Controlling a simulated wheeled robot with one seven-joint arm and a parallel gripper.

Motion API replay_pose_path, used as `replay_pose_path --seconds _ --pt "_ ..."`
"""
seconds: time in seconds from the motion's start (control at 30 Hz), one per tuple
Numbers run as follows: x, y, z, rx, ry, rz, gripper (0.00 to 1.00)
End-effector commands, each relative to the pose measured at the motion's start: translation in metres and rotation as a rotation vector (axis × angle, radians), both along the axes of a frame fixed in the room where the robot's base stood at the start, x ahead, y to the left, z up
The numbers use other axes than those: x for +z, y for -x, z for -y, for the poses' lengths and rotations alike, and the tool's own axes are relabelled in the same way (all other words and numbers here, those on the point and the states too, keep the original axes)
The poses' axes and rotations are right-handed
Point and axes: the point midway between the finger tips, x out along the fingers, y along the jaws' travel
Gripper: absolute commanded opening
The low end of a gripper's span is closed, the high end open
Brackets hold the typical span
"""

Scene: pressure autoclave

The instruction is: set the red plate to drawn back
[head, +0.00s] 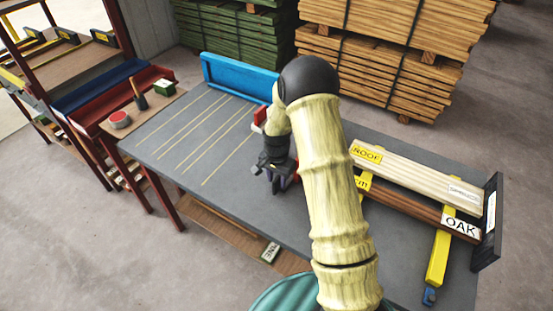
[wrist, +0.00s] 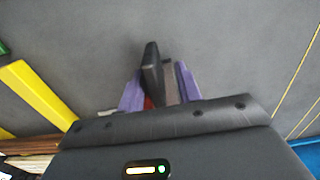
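A red plate (head: 260,115) shows only in part in the head view, beside the right end of the blue board; my arm hides the rest. My gripper (head: 280,182) points down over the grey table in front of it. In the wrist view its two purple fingers (wrist: 160,88) stand on either side of a dark upright bar (wrist: 152,68) with a grey side. A small red patch (wrist: 148,102) shows low between the fingers; I cannot tell whether it belongs to the plate. Whether the fingers press on the bar is not clear.
A blue board (head: 235,76) stands along the back of the grey table (head: 150,150). Labelled timber pieces (head: 410,180) and a yellow bar (head: 438,258) lie at the right. The table's left part is clear.

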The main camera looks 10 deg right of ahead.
Motion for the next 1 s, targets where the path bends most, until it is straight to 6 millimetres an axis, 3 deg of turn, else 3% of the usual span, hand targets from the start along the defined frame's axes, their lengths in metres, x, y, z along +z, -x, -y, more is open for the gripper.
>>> replay_pose_path --seconds 0.7,0.83,1.0 --pt "0.136 -0.001 -0.001 0.002 -0.001 0.007 0.35" --pt "0.155 -0.001 -0.001 0.002 -0.001 0.006 0.35" --pt "0.165 0.000 -0.001 0.002 -0.001 0.004 0.35"
